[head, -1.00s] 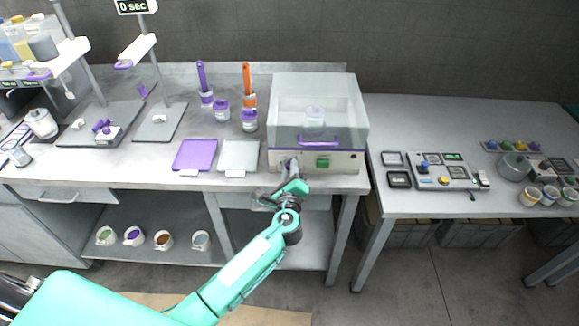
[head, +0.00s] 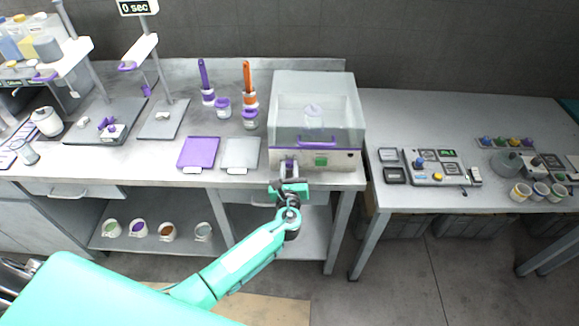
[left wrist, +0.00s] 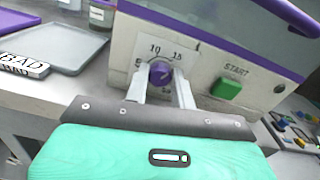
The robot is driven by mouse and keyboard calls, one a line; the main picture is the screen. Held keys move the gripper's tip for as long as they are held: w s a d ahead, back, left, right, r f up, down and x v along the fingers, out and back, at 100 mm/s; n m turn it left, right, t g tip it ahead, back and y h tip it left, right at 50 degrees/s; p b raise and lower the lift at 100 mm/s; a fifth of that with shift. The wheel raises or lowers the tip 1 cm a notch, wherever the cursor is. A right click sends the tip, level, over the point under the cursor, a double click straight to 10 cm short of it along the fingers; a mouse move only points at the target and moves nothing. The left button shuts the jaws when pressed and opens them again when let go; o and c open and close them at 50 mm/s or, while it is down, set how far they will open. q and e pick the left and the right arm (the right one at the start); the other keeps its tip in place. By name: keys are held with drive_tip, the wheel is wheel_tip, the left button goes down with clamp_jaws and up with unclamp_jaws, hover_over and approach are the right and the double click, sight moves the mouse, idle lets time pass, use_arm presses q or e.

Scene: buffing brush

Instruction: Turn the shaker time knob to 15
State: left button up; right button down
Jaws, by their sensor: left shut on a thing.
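The shaker (head: 316,120) stands at the right end of the bench, a box with a clear lid and purple trim. Its purple time knob (left wrist: 160,73) is on the front panel, left of the green START button (left wrist: 226,88), with the numbers 5, 10 and 15 around it. My left gripper (left wrist: 161,84) is shut on the knob, one finger on each side. In the head view my left gripper (head: 289,170) covers the knob. The knob's exact setting is hard to read. My right gripper is not in view.
A purple tray (head: 199,152) and a grey tray (head: 240,153) lie left of the shaker. Purple and orange brushes (head: 247,76) stand behind them. A second table (head: 420,120) with a control panel is at the right, across a gap.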

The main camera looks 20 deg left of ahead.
use_arm(q)
drive_tip(key=shift+f, duration=0.1)
idle(0.4)
drive_tip(key=o, duration=1)
drive_tip(key=shift+s+d, duration=0.15)
drive_tip(key=shift+s, duration=0.25)
drive_tip(key=b+v, duration=0.3)
drive_tip(key=v, duration=1)
